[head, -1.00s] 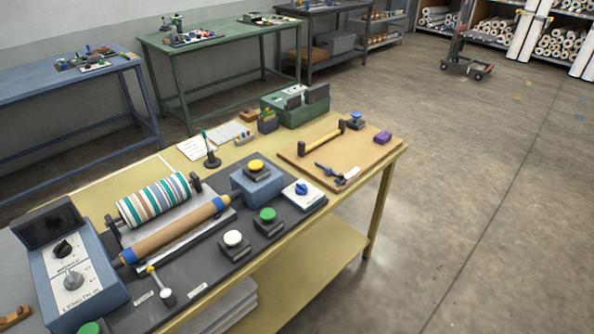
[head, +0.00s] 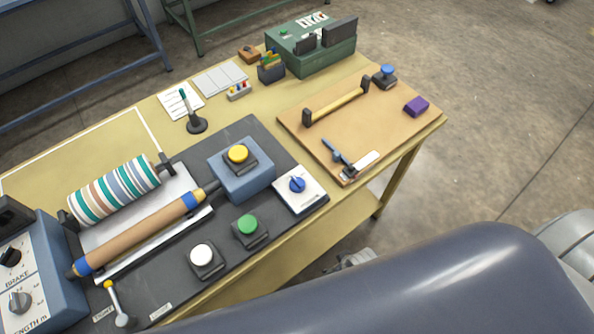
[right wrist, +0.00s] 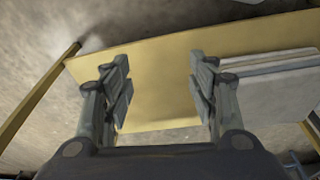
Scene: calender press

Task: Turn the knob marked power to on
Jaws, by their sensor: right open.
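A blue knob (head: 297,184) sits on a white plate at the right end of the dark machine base in the head view. Small print lies below the knob, too small to read. Two other knobs, on the blue-grey box at the left, are a black one (head: 11,257) marked BRAKE and a grey one (head: 20,301) marked LENGTH m. My right gripper (right wrist: 160,88) is open and empty in the right wrist view, facing the yellow lower shelf (right wrist: 160,62), apart from the knob. My left gripper is not in view.
A yellow button (head: 237,154), green button (head: 247,225) and white button (head: 202,256) are near the knob. A striped roller (head: 115,188) lies left. A wooden board (head: 350,120) with tools lies right. My arm crosses the lower right, over floor and table edge.

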